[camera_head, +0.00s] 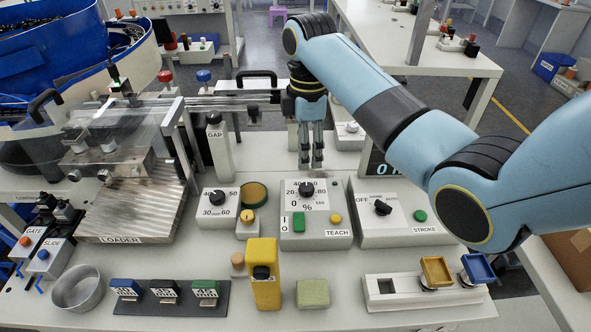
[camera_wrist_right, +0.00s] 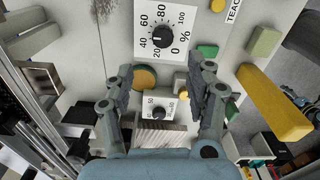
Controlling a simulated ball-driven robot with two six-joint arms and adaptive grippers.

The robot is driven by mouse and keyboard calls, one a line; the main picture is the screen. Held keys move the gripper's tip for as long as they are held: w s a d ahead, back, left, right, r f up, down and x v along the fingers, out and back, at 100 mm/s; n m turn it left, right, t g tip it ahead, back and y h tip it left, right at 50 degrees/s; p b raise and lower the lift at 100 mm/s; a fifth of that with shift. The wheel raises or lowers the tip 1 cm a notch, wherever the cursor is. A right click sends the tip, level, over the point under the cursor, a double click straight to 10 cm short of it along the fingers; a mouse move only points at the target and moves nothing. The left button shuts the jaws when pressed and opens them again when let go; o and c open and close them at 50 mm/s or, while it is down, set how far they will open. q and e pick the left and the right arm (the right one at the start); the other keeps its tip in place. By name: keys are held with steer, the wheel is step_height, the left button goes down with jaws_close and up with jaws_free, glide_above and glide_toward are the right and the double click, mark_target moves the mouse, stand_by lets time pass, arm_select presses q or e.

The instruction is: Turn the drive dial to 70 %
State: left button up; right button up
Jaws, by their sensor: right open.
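The drive dial (camera_head: 306,190) is a black knob on a white plate with a percent scale, on the box marked TEACH in the middle of the table. It also shows in the right wrist view (camera_wrist_right: 162,37), at the top, with numbers from 0 to 100 around it. I cannot read its pointer surely. My right gripper (camera_head: 311,162) hangs fingers down just behind and above the dial, apart from it. In the wrist view its two fingers (camera_wrist_right: 165,72) are spread with nothing between them at the tips. My left gripper is not in view.
The TEACH box carries a green button (camera_head: 299,221) and a yellow button (camera_head: 336,218). A smaller 30–60 dial (camera_head: 217,196) stands left, the STROKE box (camera_head: 400,225) right. A yellow block (camera_head: 263,285) and the GAP post (camera_head: 219,150) stand upright nearby.

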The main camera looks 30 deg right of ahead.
glide_above(306, 187)
step_height(306, 187, down, 5)
steer(key=shift+s+f, duration=0.1)
steer(key=shift+f, duration=0.1)
step_height(306, 187, down, 3)
steer(key=shift+f, duration=0.9)
steer(key=shift+c, duration=0.2)
steer(key=c, duration=0.4)
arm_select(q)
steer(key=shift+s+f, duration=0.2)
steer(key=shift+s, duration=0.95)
arm_select(e)
jaws_close()
